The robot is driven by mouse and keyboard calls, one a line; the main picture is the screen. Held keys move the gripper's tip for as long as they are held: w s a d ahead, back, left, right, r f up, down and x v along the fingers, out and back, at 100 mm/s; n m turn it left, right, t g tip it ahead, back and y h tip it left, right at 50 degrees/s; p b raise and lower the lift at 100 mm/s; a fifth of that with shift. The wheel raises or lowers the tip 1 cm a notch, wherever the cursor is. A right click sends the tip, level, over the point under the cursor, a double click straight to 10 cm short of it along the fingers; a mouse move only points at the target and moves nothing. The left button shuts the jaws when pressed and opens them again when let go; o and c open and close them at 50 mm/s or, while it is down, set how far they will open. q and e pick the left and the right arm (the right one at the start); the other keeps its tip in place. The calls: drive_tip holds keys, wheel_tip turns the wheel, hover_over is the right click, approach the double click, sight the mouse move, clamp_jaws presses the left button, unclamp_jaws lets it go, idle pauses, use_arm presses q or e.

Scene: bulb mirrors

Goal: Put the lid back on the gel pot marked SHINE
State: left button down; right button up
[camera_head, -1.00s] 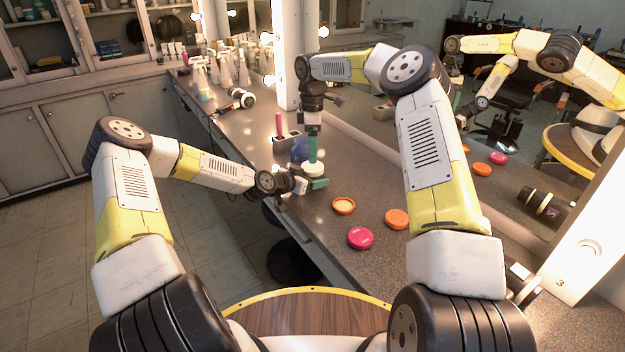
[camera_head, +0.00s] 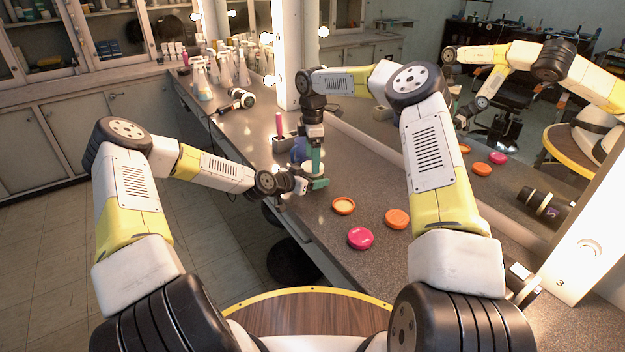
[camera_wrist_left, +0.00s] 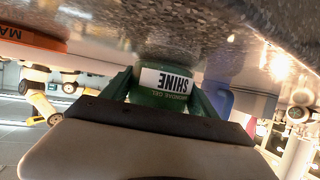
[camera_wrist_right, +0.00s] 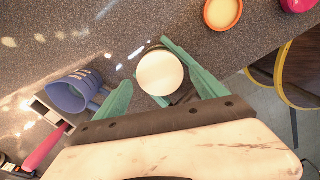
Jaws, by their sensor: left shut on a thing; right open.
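The green gel pot marked SHINE (camera_wrist_left: 165,82) is upright between the green fingers of my left gripper (camera_head: 308,184), which is shut on it at the counter. In the right wrist view a pale round disc (camera_wrist_right: 160,73) shows at the top of the pot; I cannot tell whether it is a lid or the open top. My right gripper (camera_wrist_right: 158,72) is open, pointing down over the disc with a finger on either side.
An orange-rimmed round piece (camera_head: 343,206), an orange one (camera_head: 397,219) and a pink one (camera_head: 360,238) lie to the right on the counter. A blue cup-like thing (camera_wrist_right: 72,92) and a grey holder (camera_head: 286,140) with a pink-handled item stand close by. A mirror runs behind.

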drive_tip(key=shift+f, duration=1.05)
drive_tip(key=c, duration=1.3)
drive_tip(key=m, duration=0.3)
drive_tip(key=o, duration=1.5)
